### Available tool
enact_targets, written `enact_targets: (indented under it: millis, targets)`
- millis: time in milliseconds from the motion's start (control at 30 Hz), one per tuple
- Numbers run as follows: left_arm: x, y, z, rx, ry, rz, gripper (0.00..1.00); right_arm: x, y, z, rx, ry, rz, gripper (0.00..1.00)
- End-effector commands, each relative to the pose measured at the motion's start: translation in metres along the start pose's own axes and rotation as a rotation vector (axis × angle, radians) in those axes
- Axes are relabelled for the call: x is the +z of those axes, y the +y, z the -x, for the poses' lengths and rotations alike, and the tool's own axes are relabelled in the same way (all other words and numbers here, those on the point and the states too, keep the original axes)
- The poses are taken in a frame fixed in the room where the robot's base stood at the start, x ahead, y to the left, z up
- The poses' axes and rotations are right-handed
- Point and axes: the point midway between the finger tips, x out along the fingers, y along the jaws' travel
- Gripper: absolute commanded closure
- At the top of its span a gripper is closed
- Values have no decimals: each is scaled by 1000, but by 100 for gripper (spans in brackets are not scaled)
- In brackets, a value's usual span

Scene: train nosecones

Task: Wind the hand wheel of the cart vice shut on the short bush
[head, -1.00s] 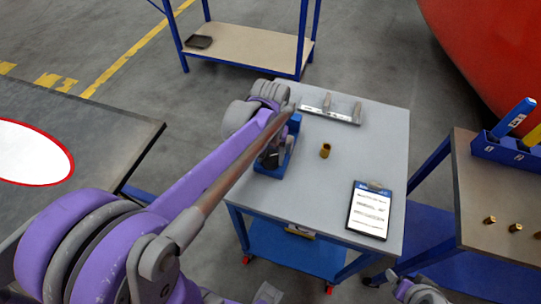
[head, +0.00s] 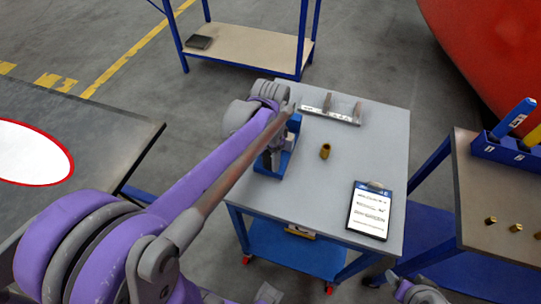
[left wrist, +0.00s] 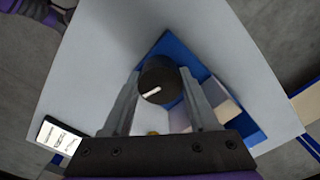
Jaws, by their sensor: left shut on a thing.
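The blue cart vice (head: 289,161) stands at the left edge of the grey cart top. Its hand wheel (left wrist: 157,72), a dark round knob with a white mark, shows in the left wrist view above the blue vice body (left wrist: 243,122). My left gripper (left wrist: 158,88) is shut on the hand wheel, one finger on each side. In the head view my arm partly hides the vice. A brass bush (head: 325,151) stands upright on the cart top, right of the vice and apart from it. A bit of brass (left wrist: 152,133) shows between the fingers; I cannot tell whether it is in the vice.
A clipboard (head: 370,210) lies at the cart's front right. A grey rack (head: 332,113) stands at its back. A side table (head: 470,200) at the right holds several brass pieces and a blue bin (head: 500,150). The cart top's middle right is clear.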

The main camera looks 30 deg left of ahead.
Motion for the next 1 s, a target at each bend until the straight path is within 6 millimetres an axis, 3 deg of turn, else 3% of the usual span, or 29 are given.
enact_targets:
  millis: [400,967,1000]
  targets:
    - [0,0,1,-1,0,-199,96,0,0,0,0,0,0,29]
    - [0,-1,1,-1,0,-229,96,0,0,0,0,0,0,29]
    - [0,-1,1,-1,0,-228,37,0,0,0,0,0,0,29]
